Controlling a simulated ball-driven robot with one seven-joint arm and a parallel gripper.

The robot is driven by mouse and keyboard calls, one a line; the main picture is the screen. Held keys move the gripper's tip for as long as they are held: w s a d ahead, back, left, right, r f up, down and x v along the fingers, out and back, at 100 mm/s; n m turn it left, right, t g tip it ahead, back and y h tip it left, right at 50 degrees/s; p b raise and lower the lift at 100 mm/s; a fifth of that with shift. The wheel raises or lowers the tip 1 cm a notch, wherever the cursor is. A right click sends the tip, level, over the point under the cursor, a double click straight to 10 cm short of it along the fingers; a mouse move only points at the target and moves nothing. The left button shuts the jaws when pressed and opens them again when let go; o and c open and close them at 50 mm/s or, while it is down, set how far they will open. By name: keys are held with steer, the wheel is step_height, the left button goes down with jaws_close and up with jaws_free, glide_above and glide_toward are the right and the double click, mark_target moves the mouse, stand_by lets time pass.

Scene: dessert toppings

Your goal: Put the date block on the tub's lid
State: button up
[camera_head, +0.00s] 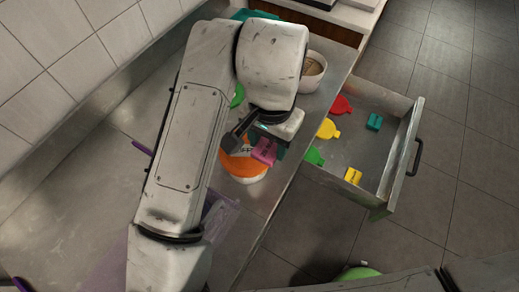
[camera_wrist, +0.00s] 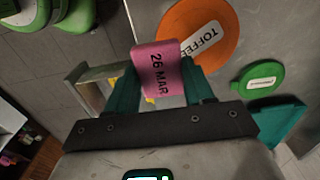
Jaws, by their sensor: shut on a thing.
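The date block (camera_head: 264,151) is pink. In the wrist view the date block (camera_wrist: 158,66) shows the print "26 MAR". My gripper (camera_wrist: 161,86) is shut on it, with one teal finger on each side. The white tub (camera_head: 246,179) stands on the steel counter with its orange lid (camera_head: 236,164) on top. In the wrist view the orange lid (camera_wrist: 222,42) bears a white "TOFFEE" label. The block overlaps the lid's edge in both views; I cannot tell whether they touch. My arm and gripper hide part of the lid in the head view.
An open drawer (camera_head: 381,160) to the right holds red, yellow and green lids and teal and yellow blocks. A white bowl (camera_head: 310,79) stands behind my gripper. A green labelled lid (camera_wrist: 262,80) lies near the tub. The counter (camera_head: 75,190) left of my arm has bare room.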

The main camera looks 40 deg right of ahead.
mark_target(261, 141)
steer(key=shift+w+a+f, duration=0.2)
steer(key=shift+w+f, duration=0.7)
steer(key=shift+f, duration=0.3)
steer(key=f, duration=0.3)
steer(key=shift+w+f+b, duration=0.2)
steer(key=shift+f+b, duration=0.05)
steer(key=shift+b, duration=0.1)
steer(key=o, duration=1)
steer(key=shift+f, duration=0.1)
step_height(261, 141, up, 12)
steer(key=shift+r+p, duration=0.2)
steer(key=shift+p, duration=0.75)
